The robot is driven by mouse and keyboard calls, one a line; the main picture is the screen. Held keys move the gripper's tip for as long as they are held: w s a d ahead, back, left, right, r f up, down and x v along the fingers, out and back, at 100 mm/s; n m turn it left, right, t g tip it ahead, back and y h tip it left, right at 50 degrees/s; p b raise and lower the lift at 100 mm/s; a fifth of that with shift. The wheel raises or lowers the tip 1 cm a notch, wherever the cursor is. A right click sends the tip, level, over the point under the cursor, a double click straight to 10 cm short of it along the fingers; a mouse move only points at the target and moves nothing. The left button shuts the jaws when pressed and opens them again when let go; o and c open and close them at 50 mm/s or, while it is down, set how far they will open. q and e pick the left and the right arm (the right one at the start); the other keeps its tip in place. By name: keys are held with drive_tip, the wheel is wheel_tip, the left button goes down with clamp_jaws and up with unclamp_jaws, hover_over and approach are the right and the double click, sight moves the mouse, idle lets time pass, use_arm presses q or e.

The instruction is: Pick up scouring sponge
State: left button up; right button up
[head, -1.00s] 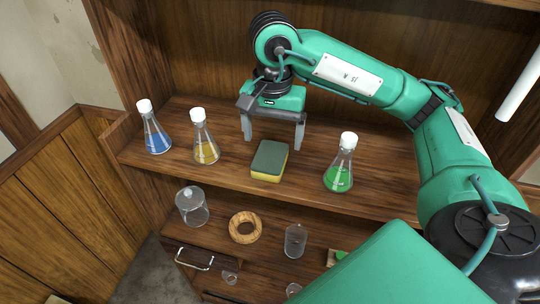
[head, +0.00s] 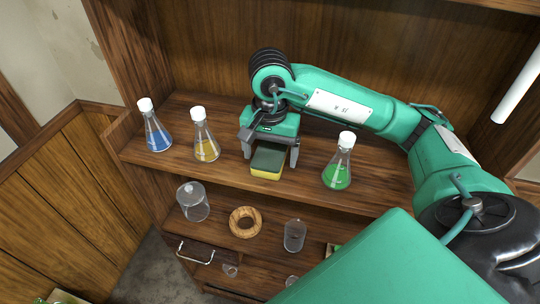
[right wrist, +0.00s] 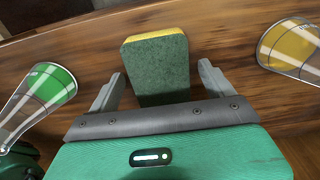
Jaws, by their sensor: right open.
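The scouring sponge (head: 267,161) has a dark green scouring top and a yellow body. It lies on the wooden shelf between the yellow flask and the green flask. In the right wrist view the sponge (right wrist: 158,68) lies between the two open fingers (right wrist: 160,88), with a gap on both sides. My left gripper is not in view.
A blue flask (head: 157,136) and a yellow flask (head: 205,147) stand left of the sponge, a green flask (head: 338,170) right.

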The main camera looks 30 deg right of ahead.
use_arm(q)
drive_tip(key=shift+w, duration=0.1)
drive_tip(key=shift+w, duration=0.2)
use_arm(e)
drive_tip(key=c, duration=1.1)
drive_tip(key=shift+o, duration=0.2)
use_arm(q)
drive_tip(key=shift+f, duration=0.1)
use_arm(e)
drive_tip(key=shift+r, duration=0.15)
